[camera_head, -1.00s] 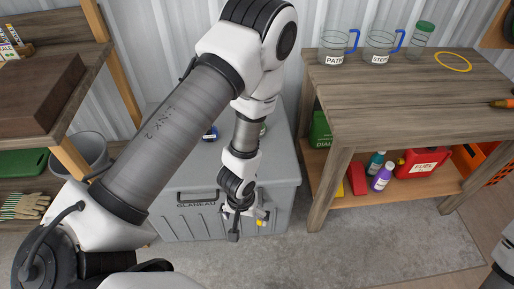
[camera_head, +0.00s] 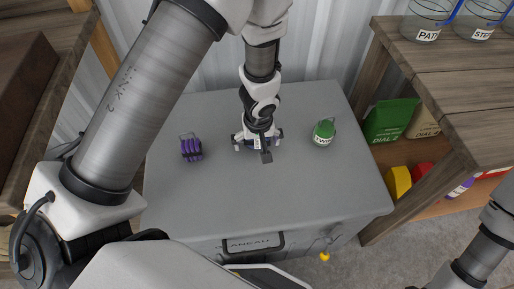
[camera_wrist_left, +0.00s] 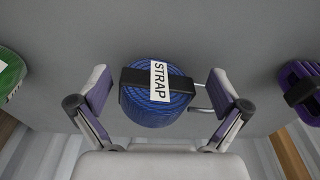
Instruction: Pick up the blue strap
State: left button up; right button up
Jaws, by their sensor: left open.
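The blue strap (camera_wrist_left: 158,110) is a rolled blue webbing coil with a black band and a white label reading STRAP. In the left wrist view it sits on a grey surface between the two fingers of my left gripper (camera_wrist_left: 158,88), with visible gaps on both sides. In the head view my left gripper (camera_head: 258,142) is low over the grey chest lid (camera_head: 270,195), open and pointing down. It hides the strap there. My right gripper is not in view; only part of my right arm shows at the lower right.
A purple coil (camera_head: 191,149) lies left of the gripper on the lid, and a green labelled item (camera_head: 323,132) lies right of it. A wooden workbench (camera_head: 480,100) with jugs stands at right. A wooden shelf (camera_head: 45,120) stands at left. The front lid area is clear.

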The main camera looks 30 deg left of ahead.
pick_arm(q)
jog(key=shift+s+d+r, duration=0.1)
jog(key=shift+s+r, duration=0.1)
jog(key=shift+r, duration=0.1)
jog(key=shift+w+f, duration=0.1)
jog(key=c, duration=1)
jog(key=shift+c, duration=1.2)
notch_tip(320, 180, up, 10)
jog(key=p, duration=0.9)
jog(key=shift+p, duration=0.4)
